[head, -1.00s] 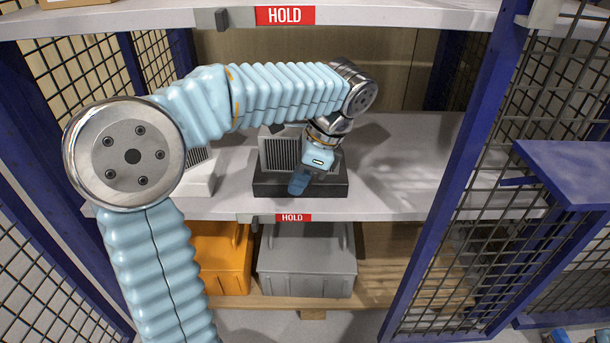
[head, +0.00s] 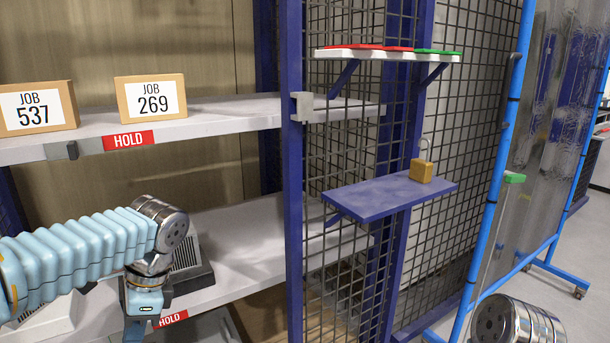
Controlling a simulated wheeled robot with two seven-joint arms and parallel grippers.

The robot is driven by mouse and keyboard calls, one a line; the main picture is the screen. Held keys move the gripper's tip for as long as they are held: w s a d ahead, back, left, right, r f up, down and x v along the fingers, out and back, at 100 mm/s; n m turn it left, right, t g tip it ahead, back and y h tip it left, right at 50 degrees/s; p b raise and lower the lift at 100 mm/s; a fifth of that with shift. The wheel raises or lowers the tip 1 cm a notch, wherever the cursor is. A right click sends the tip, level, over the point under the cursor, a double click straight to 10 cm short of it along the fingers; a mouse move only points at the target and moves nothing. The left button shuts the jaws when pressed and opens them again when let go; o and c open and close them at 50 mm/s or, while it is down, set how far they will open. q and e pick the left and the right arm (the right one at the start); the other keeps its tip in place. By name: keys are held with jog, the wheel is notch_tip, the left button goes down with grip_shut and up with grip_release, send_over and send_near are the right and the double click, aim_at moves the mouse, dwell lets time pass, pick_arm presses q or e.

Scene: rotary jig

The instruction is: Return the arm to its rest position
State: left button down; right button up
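My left arm comes in from the left in light blue sleeves. Its gripper (head: 135,328) points down in front of the lower shelf, near a dark-based device with a grey grille (head: 188,258). The arm's wrist partly hides that device. The fingers run to the bottom of the picture, and I cannot tell whether they are open or shut. Only a round metal joint of my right arm shows at the bottom right; its gripper is out of view.
Boxes marked JOB 537 (head: 36,108) and JOB 269 (head: 151,102) stand on the upper shelf (head: 225,122). A blue side shelf (head: 380,198) on the mesh holds a brass padlock (head: 421,171). A blue post (head: 291,180) stands right of my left gripper.

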pick_arm(q)
jog(key=d+f+n+h, duration=0.15)
jog(key=d+f, duration=0.25)
jog(key=f, duration=0.5)
jog(key=d+f+n+h, duration=0.15)
jog(key=d+f, duration=0.25)
jog(key=f, duration=0.5)
jog(key=d+f+n+h, duration=0.1)
jog(key=d+f+h, duration=0.25)
jog(key=f, duration=0.65)
jog(key=s+d+f+n+t, duration=0.1)
jog(key=s+d+f+n, duration=0.1)
jog(key=s+f+n, duration=0.2)
jog(key=s+d+f+n+t+h, duration=0.1)
jog(key=s+f+n, duration=0.4)
jog(key=f, duration=0.6)
jog(key=shift+s+d+n+t, duration=0.3)
jog(key=shift+s+d+t, duration=0.25)
jog(key=shift+d, duration=0.6)
jog(key=shift+h, duration=0.25)
